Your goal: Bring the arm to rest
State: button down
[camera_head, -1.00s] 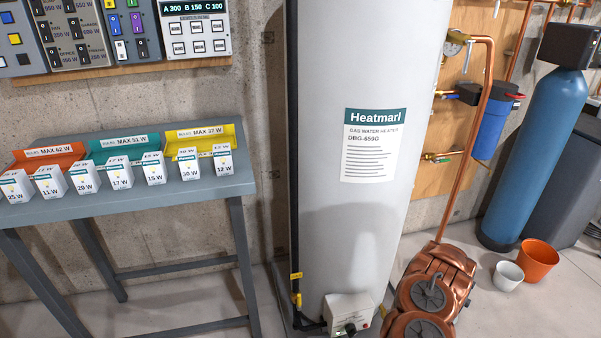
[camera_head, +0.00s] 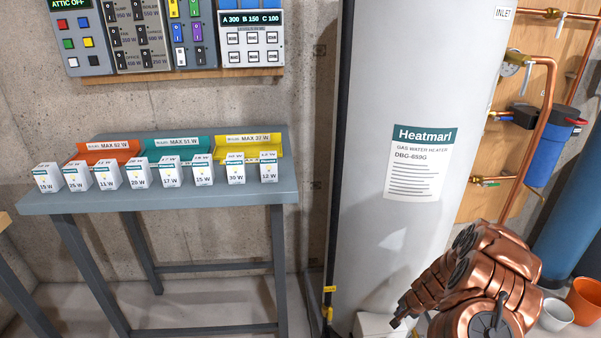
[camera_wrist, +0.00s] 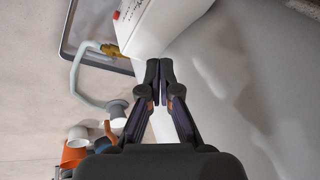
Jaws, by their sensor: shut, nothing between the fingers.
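My arm, copper coloured, is folded at the lower right of the head view, in front of the foot of the water heater (camera_head: 375,130). My gripper (camera_wrist: 160,68) shows in the wrist view with its dark fingers together and nothing between them. It points towards a white box (camera_wrist: 160,22) by the heater's grey wall. I cannot tell the gap between the fingertips and the box. In the head view the fingertips are not clearly visible.
A grey table (camera_head: 150,200) at left holds several white boxes and orange, teal and yellow trays. Switch panels (camera_head: 150,35) hang above. An orange pot (camera_head: 585,298), a white pot (camera_head: 556,314) and a blue tank (camera_head: 575,225) stand at right. Bare floor shows under the table.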

jog(key=s+a+r+n+g+y, duration=0.1)
jog(key=s+a+r+n+y, duration=0.15)
jog(key=a+r, duration=0.7)
jog(key=s+a+r+n+y, duration=0.1)
jog(key=s+a+r+n, duration=0.15)
jog(key=a+r, duration=0.7)
jog(key=s+a+r+n+g, duration=0.3)
jog(key=s+r, duration=0.8)
jog(key=s, duration=0.1)
jog(key=s+d+r+n+g+h, duration=0.1)
jog(key=s+d+r+h, duration=0.15)
jog(key=s, duration=0.65)
jog(key=s+d+r+g+h, duration=0.1)
jog(key=s+d+r, duration=0.15)
jog(key=s, duration=0.55)
jog(key=s+d+r+n+g+h, duration=0.1)
jog(key=s+r, duration=0.2)
jog(key=s, duration=0.6)
notch_tip(320, 180, up, 15)
jog(key=t+p, duration=0.1)
jog(key=p, duration=1.2)
jog(key=shift+w+p, duration=0.4)
jog(key=shift+w, duration=0.05)
